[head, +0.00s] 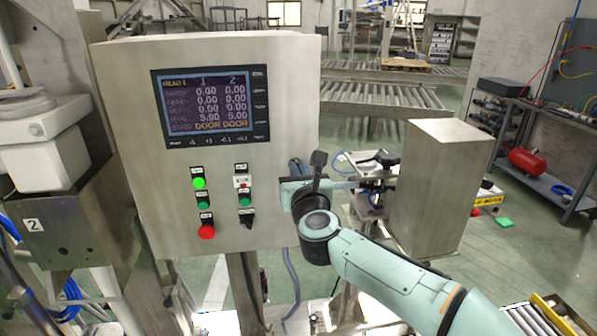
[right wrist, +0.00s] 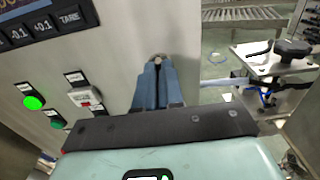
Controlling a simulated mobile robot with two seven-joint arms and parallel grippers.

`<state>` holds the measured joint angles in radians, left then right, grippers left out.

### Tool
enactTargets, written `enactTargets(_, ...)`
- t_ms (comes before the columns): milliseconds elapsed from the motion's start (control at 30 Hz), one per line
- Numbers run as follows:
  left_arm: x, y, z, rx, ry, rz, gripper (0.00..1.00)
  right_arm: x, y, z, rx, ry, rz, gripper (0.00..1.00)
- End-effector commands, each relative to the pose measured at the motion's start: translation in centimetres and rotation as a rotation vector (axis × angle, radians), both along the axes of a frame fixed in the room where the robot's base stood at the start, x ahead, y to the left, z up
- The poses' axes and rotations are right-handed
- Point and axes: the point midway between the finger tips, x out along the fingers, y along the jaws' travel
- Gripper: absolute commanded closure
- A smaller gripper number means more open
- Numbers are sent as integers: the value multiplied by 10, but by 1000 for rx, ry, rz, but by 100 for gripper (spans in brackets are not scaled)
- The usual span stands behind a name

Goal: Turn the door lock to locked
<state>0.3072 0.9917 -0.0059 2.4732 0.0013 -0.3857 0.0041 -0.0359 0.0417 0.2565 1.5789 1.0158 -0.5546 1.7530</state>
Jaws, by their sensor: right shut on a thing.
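The grey control cabinet (head: 270,100) stands in front of me with its flat door facing me. My right gripper (head: 295,166) is at the right edge of the door, beside the buttons. In the right wrist view its two blue fingers (right wrist: 158,66) are close together, shut on a small metallic piece, the door lock (right wrist: 158,58), at the door's right side. Only the tip of the lock shows between the fingertips, and its turn position cannot be told. In the head view the gripper hides the lock. My left gripper is not in view.
The door carries a screen (head: 211,103), a lit green button (head: 198,183), a red button (head: 206,231) and a black selector switch (head: 246,217). A metal box (head: 437,190) and a black-knobbed clamp (head: 378,160) stand right of my gripper. A roller conveyor (head: 370,95) lies behind.

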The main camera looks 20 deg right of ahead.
Motion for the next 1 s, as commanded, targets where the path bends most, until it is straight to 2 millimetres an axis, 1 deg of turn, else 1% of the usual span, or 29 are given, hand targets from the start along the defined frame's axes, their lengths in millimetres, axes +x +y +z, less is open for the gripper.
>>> enactTargets(167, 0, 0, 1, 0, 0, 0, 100, 0, 0, 0, -48, 13, 0, 100)
enactTargets(367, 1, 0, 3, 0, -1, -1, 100, 0, 1, 0, -170, 44, 1, 100)
enactTargets(1000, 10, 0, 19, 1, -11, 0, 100, 1, 2, 0, -751, 195, 0, 100)
